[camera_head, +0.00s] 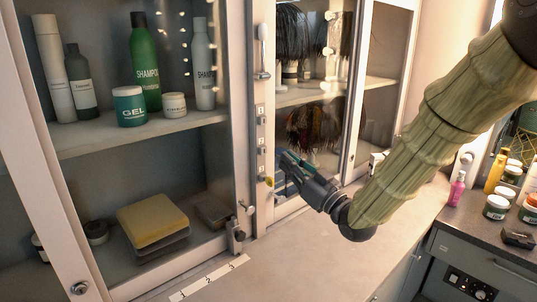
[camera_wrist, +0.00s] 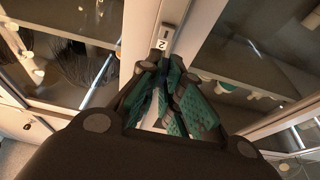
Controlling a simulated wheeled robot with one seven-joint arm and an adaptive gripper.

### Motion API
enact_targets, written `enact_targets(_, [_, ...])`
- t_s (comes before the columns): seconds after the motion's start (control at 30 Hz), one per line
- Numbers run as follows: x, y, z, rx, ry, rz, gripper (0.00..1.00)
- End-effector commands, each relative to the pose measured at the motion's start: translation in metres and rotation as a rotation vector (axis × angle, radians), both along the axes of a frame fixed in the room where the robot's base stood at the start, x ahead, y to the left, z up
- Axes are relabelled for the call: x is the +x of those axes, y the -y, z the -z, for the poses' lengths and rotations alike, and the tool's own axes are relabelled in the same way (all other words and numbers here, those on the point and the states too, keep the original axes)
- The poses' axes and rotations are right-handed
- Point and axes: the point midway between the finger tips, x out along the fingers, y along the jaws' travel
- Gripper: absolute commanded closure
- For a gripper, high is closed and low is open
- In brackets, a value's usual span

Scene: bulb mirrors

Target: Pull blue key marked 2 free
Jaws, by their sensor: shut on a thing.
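My gripper (camera_head: 286,164) is at the narrow post between the cabinet doors. In the wrist view its teal-padded fingers (camera_wrist: 165,75) are closed together just below a small white label marked 2 (camera_wrist: 161,44). They are shut on the blue key, which is mostly hidden between the pads.
The left cabinet holds a green shampoo bottle (camera_head: 145,62), a gel jar (camera_head: 130,106) and a yellow sponge (camera_head: 152,219). A numbered white strip (camera_head: 208,279) lies on the counter (camera_head: 310,255). The counter's middle is clear. Bottles and jars (camera_head: 497,206) stand at the right.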

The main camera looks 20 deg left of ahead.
Motion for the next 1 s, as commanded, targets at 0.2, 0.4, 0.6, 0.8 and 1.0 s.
enact_targets(0.2, [-0.007,0.010,0.001,-0.002,0.000,0.000,1.00])
enact_targets(0.4, [-0.012,0.018,0.001,-0.002,-0.001,0.000,1.00])
enact_targets(0.6, [-0.015,0.022,0.000,-0.001,-0.001,0.000,1.00])
enact_targets(0.8, [-0.015,0.022,0.000,-0.001,-0.001,0.000,1.00])
enact_targets(1.0, [-0.013,0.031,0.006,0.001,-0.003,0.016,1.00])
